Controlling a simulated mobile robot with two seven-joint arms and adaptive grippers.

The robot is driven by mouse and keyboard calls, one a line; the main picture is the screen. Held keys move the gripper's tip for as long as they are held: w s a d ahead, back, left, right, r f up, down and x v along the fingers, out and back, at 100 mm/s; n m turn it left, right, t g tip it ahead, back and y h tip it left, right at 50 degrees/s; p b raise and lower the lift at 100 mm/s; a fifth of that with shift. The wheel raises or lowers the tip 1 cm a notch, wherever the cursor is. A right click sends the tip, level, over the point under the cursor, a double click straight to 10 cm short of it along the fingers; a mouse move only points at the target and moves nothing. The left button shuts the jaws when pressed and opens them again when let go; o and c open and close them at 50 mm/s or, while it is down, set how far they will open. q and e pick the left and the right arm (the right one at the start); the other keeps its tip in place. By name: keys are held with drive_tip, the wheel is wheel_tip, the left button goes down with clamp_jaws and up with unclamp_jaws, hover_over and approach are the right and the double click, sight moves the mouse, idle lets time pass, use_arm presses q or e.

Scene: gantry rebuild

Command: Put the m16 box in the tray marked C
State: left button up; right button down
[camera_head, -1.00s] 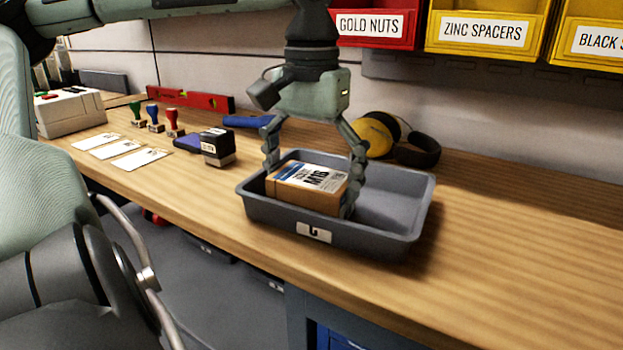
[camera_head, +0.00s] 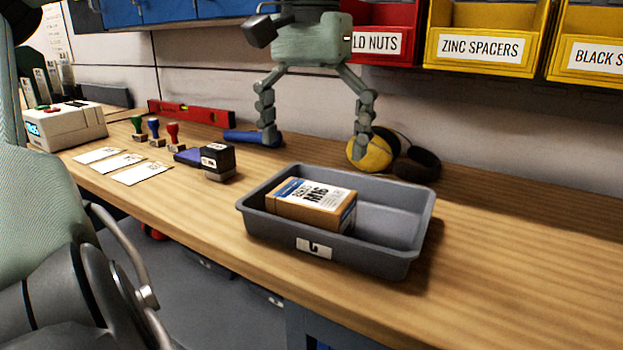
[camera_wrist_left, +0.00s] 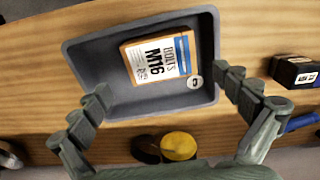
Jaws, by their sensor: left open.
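The M16 box (camera_head: 311,204), brown cardboard with a white and blue label, lies inside the grey tray (camera_head: 395,255) in its left part. The tray stands on the wooden bench, with a white label on its front that looks like a C. My left gripper (camera_head: 315,145) is open and empty, raised above and behind the tray, apart from the box. In the left wrist view the box (camera_wrist_left: 160,58) lies label up in the tray (camera_wrist_left: 90,60), with the open fingers (camera_wrist_left: 163,92) on either side of the view. My right gripper is not in view.
Yellow and black ear defenders (camera_head: 372,154) lie behind the tray. Left of it stand a black stamp box (camera_head: 218,160), several hand stamps (camera_head: 153,128) and white cards (camera_head: 118,162). A red level (camera_head: 190,113) lies near the wall. Bins (camera_head: 485,45) hang above. The bench right of the tray is clear.

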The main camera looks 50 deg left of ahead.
sight(312, 194)
use_arm(q)
drive_tip(key=shift+r, duration=2.15)
idle(0.6)
